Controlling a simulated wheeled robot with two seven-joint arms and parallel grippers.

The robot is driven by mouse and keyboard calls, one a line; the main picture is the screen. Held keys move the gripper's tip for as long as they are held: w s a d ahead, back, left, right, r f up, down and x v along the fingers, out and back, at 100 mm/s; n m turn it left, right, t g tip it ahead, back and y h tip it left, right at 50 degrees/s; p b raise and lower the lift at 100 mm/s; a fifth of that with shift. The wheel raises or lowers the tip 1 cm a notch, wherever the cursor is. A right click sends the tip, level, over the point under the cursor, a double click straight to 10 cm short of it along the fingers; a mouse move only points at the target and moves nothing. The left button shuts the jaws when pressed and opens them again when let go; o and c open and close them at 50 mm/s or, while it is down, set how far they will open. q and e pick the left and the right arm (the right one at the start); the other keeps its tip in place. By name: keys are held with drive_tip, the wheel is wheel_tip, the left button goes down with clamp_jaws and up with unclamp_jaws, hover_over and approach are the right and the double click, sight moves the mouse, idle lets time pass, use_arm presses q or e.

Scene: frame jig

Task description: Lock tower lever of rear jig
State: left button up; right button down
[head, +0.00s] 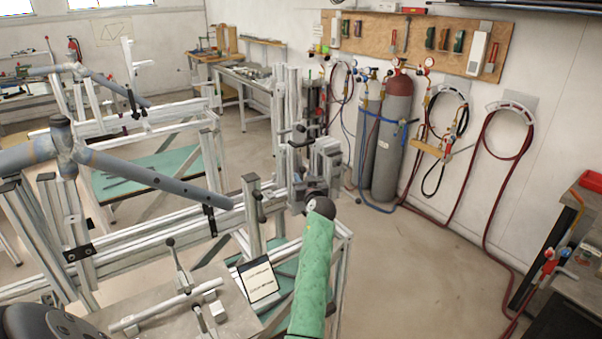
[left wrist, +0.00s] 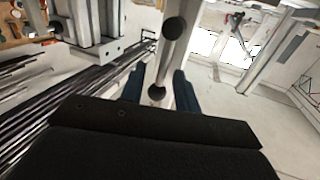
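In the left wrist view my left gripper (left wrist: 158,84) has two dark blue fingers standing apart. A second black knob (left wrist: 174,27) is farther up, by a pale metal post (left wrist: 185,92). I cannot make out the left fingers in the head view, nor match the knobs between views. My right gripper is not seen.
A green sleeve-like shape (head: 315,262) with a dark round end (head: 320,207) rises in front of the frame. A plate (head: 200,318) with clamps and a sign card (head: 258,279) are in front. Gas cylinders (head: 392,140) stand by the wall; the floor (head: 425,265) at right is clear.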

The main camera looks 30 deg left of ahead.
use_arm(q)
drive_tip(key=shift+a, duration=0.15)
clamp_jaws()
idle(0.4)
